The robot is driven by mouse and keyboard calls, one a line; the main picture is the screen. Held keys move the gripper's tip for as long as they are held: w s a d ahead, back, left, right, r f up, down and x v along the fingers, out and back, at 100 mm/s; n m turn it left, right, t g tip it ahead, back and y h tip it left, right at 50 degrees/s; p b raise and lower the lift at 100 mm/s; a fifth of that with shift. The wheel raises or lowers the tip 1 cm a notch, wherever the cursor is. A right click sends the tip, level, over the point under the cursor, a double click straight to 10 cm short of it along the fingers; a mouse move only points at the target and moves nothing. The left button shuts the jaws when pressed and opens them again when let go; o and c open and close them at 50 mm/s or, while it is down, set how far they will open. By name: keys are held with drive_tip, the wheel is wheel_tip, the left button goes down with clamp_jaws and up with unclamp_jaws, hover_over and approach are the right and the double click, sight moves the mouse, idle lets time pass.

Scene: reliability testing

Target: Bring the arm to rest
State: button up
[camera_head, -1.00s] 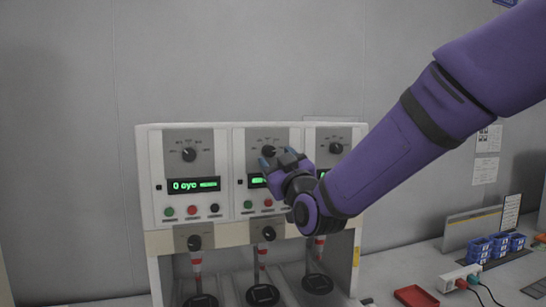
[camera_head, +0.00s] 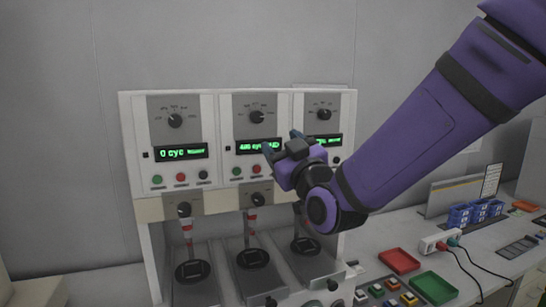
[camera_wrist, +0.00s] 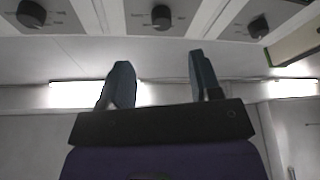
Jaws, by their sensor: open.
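My gripper (camera_head: 283,150) is at the end of my purple arm, in front of the middle and right panels of a white test machine (camera_head: 128,135). In the wrist view my gripper (camera_wrist: 160,85) has its two blue-grey fingers apart, with nothing between them. The middle dial (camera_head: 257,117) is in clear view above the gripper. The middle display (camera_head: 258,146) is lit green, with its right end close to the fingertips in the picture. The right display (camera_head: 325,141) is partly hidden by the gripper. I cannot tell the exact gap between fingers and panel.
The left display (camera_head: 181,151) reads "0 cyc". Below the panels are lower knobs and round black plates (camera_head: 194,272). On the bench at right are a red tray (camera_head: 399,261), a green tray (camera_head: 433,288), blue bins (camera_head: 460,215) and a power strip (camera_head: 438,240) with cables.

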drive_tip(key=s+d+f+m+g+h, duration=0.1)
drive_tip(key=s+d+m+g+h, duration=0.2)
drive_tip(key=d, duration=0.4)
drive_tip(key=s+d+f+m+g+h, duration=0.1)
drive_tip(key=s+d+f+g+h, duration=0.2)
drive_tip(key=d, duration=0.4)
drive_tip(key=s+d+f+m+g+h, duration=0.1)
drive_tip(key=s+d+g, duration=0.3)
drive_tip(key=s, duration=0.5)
drive_tip(key=s+d+f+m+g+h, duration=0.2)
drive_tip(key=s+d, duration=0.4)
drive_tip(key=s, duration=0.4)
drive_tip(key=m+g, duration=0.1)
drive_tip(key=g, duration=0.1)
drive_tip(key=shift+s+d+m+g, duration=0.2)
drive_tip(key=shift+d+m+g, duration=0.15)
drive_tip(key=shift+m+g, duration=0.05)
